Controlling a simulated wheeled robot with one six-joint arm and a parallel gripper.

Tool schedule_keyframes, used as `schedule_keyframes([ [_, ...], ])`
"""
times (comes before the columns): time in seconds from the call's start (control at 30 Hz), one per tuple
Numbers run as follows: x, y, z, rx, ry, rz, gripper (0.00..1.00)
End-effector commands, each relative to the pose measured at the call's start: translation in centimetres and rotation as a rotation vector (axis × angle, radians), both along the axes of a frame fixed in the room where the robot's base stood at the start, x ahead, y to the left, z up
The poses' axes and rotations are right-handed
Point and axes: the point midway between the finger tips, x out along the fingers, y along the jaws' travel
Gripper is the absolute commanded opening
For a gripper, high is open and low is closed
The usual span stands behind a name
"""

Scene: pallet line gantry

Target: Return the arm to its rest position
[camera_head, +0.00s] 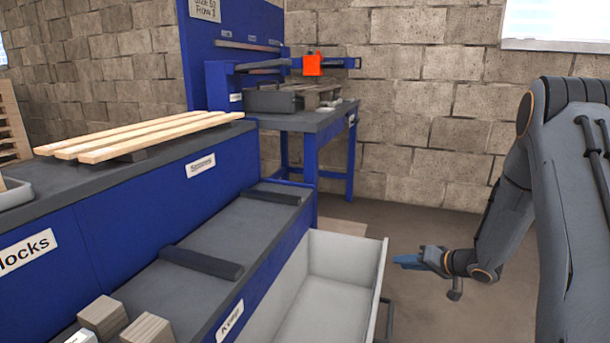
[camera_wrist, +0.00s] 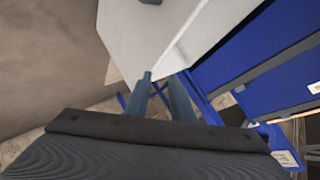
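My arm comes down on the right of the head view, bent at the elbow. My gripper (camera_head: 408,262) points left at the end of it, a little to the right of the white bin (camera_head: 384,290). In the wrist view my gripper (camera_wrist: 160,77) shows two blue-grey fingers with a gap between them and nothing held. The bin's pale wall also shows beyond the fingertips in the wrist view (camera_wrist: 150,35).
A blue bench with a dark top (camera_head: 190,290) stands left of the bin, with wooden blocks (camera_head: 103,316) at its near end. Wooden slats (camera_head: 150,137) lie on a higher bench. A blue table (camera_head: 318,122) stands at the back. Floor (camera_head: 440,215) is clear by the wall.

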Motion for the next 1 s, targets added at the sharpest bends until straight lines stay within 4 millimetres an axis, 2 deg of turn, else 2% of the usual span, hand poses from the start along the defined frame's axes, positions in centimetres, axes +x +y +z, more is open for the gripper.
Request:
schedule_keyframes([
  [0.03,0.4,0.4,1.8,-0.07,-0.013,-0.025,0.22],
  [0.17,0.0,0.7,5.1,-0.254,-0.009,-0.09,0.22],
  [0.27,-1.6,1.2,7.3,-0.379,0.026,-0.126,0.22],
  [0.37,-4.3,2.0,9.2,-0.487,0.081,-0.145,0.22],
  [0.5,-9.7,3.6,11.2,-0.604,0.189,-0.14,0.22],
  [0.7,-18.4,6.7,12.5,-0.683,0.355,-0.07,0.22],
  [1.0,-28.1,10.9,13.2,-0.685,0.513,0.062,0.22],
])
